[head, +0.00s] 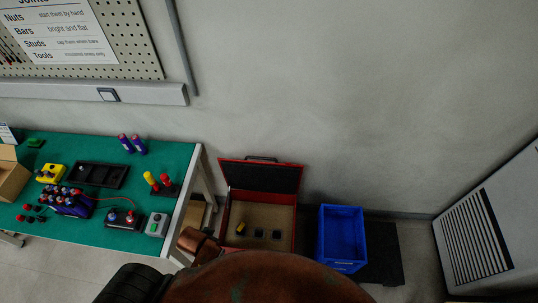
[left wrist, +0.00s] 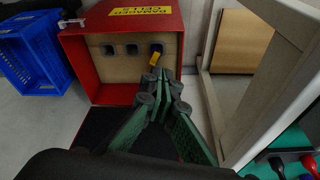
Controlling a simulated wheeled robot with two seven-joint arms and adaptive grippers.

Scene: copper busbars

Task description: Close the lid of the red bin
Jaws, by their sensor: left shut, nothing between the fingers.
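The red bin (head: 294,235) stands on the floor right of the bench. Its lid (head: 262,178) is open, tilted up at the back toward the wall, with a dark inner face and a black handle on its top edge. In the left wrist view, the bin (left wrist: 75,60) shows upside down with a yellow label on its front wall. Its tan insert (left wrist: 115,70) has three dark wells, one with a yellow piece. My left gripper (left wrist: 160,78) is shut and empty, its tips in front of the insert near that piece. My right gripper is not in view.
A blue crate (head: 341,235) stands on the floor right of the bin. A green bench (head: 95,220) with several parts and a white leg (head: 208,175) is close on the left. A grey cabinet (head: 495,225) stands at the far right.

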